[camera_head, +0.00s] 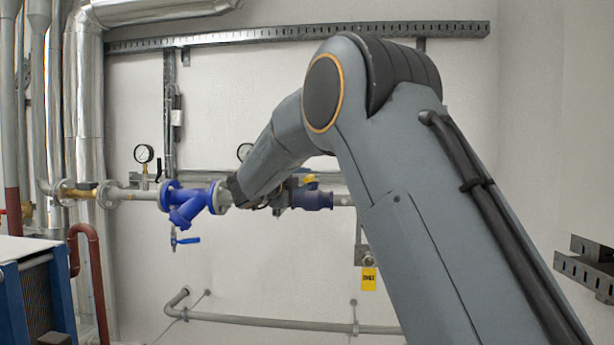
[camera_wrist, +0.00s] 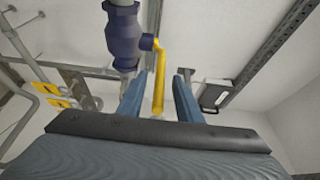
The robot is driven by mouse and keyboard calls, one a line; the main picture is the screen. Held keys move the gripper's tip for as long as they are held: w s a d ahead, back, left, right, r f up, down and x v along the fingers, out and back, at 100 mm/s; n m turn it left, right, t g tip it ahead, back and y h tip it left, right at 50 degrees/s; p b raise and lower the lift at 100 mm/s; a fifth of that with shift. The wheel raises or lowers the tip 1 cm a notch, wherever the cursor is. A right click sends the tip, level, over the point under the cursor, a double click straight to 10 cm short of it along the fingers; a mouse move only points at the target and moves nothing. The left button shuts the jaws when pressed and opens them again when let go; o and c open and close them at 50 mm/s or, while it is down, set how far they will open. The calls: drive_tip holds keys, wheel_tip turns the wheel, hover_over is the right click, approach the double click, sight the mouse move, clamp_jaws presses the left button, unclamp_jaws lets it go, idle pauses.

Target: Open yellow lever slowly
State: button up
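The yellow lever (camera_wrist: 160,68) is attached to a dark blue valve body (camera_wrist: 123,35) in the wrist view. It extends down the picture, and its end lies between the two fingers of my gripper (camera_wrist: 159,88). The fingers are apart, with a visible gap on each side of the lever, so it does not look clamped. In the head view, the dark blue valve (camera_head: 313,199) sits on the horizontal pipe, and a bit of yellow (camera_head: 310,181) shows above it. My forearm hides most of the gripper and lever there.
A blue strainer (camera_head: 190,200) with a small blue handle (camera_head: 186,240) is on the same pipe, left of my gripper. Pressure gauges (camera_head: 144,154) stand above the pipe. Yellow tags (camera_wrist: 58,102) hang at left in the wrist view. A metal rail (camera_wrist: 265,45) runs at right.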

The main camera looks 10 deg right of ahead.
drive_tip(key=shift+p+x, duration=0.55)
drive_tip(key=shift+x, duration=1.15)
clamp_jaws()
